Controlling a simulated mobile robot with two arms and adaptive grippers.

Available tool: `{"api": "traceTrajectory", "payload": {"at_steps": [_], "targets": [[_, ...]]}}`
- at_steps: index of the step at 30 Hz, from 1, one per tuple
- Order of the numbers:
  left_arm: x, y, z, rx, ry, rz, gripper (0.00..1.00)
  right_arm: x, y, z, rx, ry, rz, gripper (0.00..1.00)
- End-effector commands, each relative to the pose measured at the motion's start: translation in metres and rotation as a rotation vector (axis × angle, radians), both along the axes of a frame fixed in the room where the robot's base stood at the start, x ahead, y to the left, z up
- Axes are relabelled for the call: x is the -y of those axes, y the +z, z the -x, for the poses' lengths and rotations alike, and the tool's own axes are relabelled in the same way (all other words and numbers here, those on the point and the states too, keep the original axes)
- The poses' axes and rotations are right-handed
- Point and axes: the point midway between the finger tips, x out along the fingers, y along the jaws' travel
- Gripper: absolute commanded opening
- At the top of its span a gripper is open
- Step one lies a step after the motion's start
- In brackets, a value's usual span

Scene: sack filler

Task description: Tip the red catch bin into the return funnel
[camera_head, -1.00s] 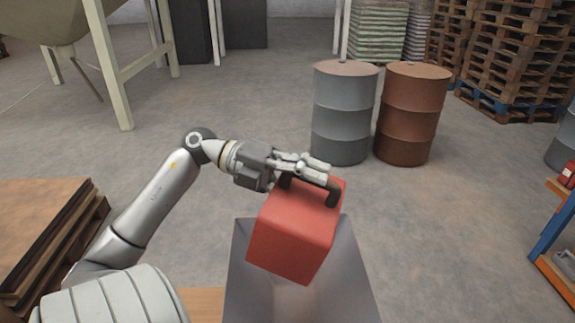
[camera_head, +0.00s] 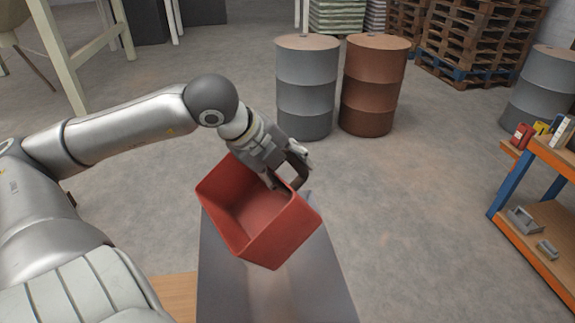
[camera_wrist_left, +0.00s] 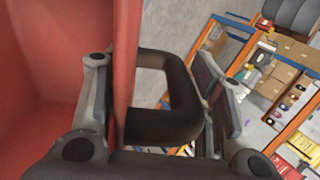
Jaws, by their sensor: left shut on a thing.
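The red catch bin (camera_head: 284,238) is held in the air over the grey metal return funnel (camera_head: 222,283). Its open top is tilted toward my head camera, and the inside that shows looks empty. My left gripper (camera_head: 297,163) is shut on the bin's dark handle at the far right side. In the left wrist view the handle (camera_wrist_left: 183,97) loops out from the red bin wall (camera_wrist_left: 127,50) between my fingers. The bin hides part of the funnel. My right gripper is not in view.
A grey drum (camera_head: 307,88) and a rust-brown drum (camera_head: 374,86) stand on the floor beyond the funnel. An orange and blue shelf (camera_head: 543,215) with small items is at the right. Open floor lies between the funnel and that shelf.

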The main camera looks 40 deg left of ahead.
Motion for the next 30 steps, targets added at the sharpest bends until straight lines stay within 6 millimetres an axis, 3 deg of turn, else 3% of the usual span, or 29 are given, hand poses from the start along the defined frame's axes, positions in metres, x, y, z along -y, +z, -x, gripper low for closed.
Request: {"api": "traceTrajectory", "payload": {"at_steps": [20, 30], "targets": [[-0.008, -0.005, -0.007, -0.260, 0.336, -0.028, 0.07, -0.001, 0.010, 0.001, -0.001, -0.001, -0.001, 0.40], [-0.023, -0.005, -0.013, -0.486, 0.636, 0.034, 0.07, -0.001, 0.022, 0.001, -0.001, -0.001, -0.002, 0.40]]}}
